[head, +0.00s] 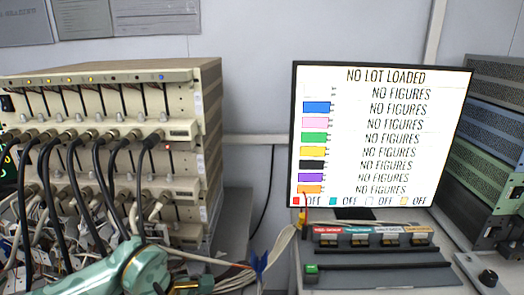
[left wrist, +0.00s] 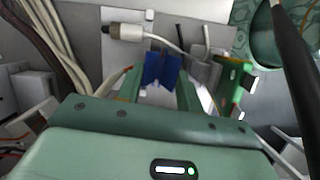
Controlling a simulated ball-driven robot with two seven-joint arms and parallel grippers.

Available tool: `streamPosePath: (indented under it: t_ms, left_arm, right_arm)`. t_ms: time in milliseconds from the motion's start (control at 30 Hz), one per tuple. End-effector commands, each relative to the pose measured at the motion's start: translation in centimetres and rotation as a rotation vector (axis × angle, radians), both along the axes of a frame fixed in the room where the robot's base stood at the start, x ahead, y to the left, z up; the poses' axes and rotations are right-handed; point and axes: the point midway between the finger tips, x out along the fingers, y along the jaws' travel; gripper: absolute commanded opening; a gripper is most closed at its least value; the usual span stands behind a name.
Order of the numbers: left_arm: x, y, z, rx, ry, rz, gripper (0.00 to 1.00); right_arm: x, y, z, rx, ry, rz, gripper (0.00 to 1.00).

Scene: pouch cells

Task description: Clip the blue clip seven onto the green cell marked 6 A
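The blue clip (head: 259,262) shows low in the middle of the head view, its two wings spread in a V. In the left wrist view the blue clip (left wrist: 160,70) lies between and just beyond the fingertips of my left gripper (left wrist: 160,88). The fingers stand apart, and I see no clear contact with the clip. In the head view only my teal left arm shows at lower left. I cannot make out a green cell marked 6 A. A green piece (left wrist: 234,82) stands right of the fingers, its marking unreadable. My right gripper is not in view.
A rack of instruments (head: 110,110) with many black and white cables fills the left.

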Motion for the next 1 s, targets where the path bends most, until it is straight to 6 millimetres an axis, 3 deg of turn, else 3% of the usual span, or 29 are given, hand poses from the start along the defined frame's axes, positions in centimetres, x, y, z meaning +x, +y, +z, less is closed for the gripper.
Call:
streamPosePath:
  t_ms: [33, 100, 467, 1000]
  left_arm:
    - [0.0, 0.0, 0.0, 0.0, 0.0, 0.0, 0.17]
    - [0.0, 0.0, 0.0, 0.001, 0.0, 0.0, 0.0]
    - [0.0, 0.0, 0.3, 0.002, 0.003, 0.0, 0.0]
    - [0.4, 0.0, 3.7, 0.001, -0.001, 0.0, 0.0]
  right_arm:
    - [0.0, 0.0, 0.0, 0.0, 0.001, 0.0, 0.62]
    - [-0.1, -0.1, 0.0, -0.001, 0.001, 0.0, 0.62]
    - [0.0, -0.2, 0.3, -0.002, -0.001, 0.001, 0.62]
    - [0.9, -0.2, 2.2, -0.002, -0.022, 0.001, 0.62]
